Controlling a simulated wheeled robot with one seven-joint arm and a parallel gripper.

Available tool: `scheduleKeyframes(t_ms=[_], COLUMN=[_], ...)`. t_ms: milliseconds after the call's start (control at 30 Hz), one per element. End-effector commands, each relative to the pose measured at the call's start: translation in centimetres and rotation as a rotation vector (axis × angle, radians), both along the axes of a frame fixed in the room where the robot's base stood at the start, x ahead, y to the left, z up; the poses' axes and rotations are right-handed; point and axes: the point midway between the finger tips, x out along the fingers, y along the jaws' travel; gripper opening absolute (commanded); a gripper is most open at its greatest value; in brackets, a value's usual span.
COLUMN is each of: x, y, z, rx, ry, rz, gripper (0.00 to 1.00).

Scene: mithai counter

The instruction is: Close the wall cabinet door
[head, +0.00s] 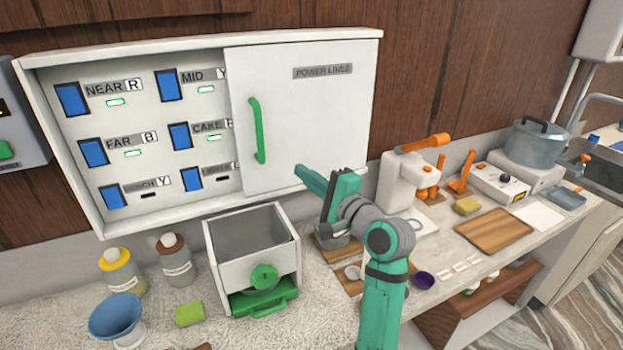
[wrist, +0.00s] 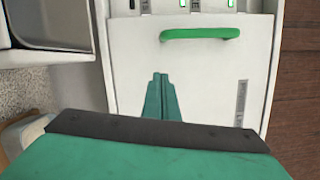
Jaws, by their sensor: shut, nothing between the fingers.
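The wall cabinet (head: 90,52) is a white box on the wood wall. Its white door (head: 320,120), labelled POWER LINES, covers the right part. The left part is uncovered and shows several blue switches. A vertical green handle (head: 257,130) is near the door's left edge. My gripper (head: 298,168) is shut and empty, in front of the door's lower part, right of the handle. In the wrist view, my gripper (wrist: 161,76) lies over the door face (wrist: 215,85), below the green handle (wrist: 199,34) and apart from it. I cannot tell whether the fingertips touch the door.
Below the cabinet, a white box with a green knob (head: 264,278) stands on the counter. Two bottles (head: 122,270) and a blue bowl (head: 116,316) are left of it. A white machine with an orange lever (head: 402,180) stands at right. The space before the cabinet's uncovered left part is clear.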

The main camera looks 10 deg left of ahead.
Motion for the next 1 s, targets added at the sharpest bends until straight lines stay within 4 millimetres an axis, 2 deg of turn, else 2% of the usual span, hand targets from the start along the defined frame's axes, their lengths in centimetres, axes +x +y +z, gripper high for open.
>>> scheduleKeyframes(t_ms=[267,600,1000], x=[3.4,1.4,1.2], y=[4.0,6.9,7.1], z=[0.3,1.0,1.0], rx=[-0.001,0.0,0.0], ry=[-0.001,-0.001,-0.001], rz=[0.001,-0.001,-0.002], gripper=[0.0,0.0,0.0])
